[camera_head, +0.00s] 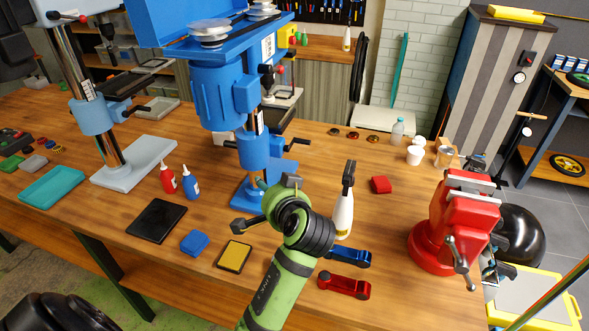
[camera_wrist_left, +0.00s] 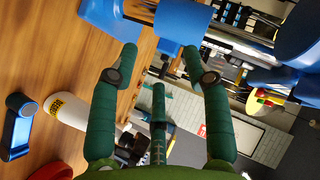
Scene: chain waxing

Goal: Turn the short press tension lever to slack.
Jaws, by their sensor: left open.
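The shorter blue drill press (camera_head: 216,95) stands at the back middle of the bench, with its pulleys (camera_head: 209,31) uncovered on top. A small red-tipped lever (camera_head: 281,70) shows at its right side; I cannot tell for sure that this is the tension lever. My left gripper (camera_head: 282,184) is in front of the press's lower column and seems apart from it. In the left wrist view its green fingers (camera_wrist_left: 160,55) are spread, with nothing held between them. Blue press parts (camera_wrist_left: 185,22) show beyond the fingertips. My right gripper is not in view.
A white bottle (camera_head: 343,214) stands close right of my left arm; a red vise (camera_head: 453,232) is farther right. Red and blue small bottles (camera_head: 167,179), a black tray (camera_head: 157,220) and a taller press (camera_head: 97,117) are left.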

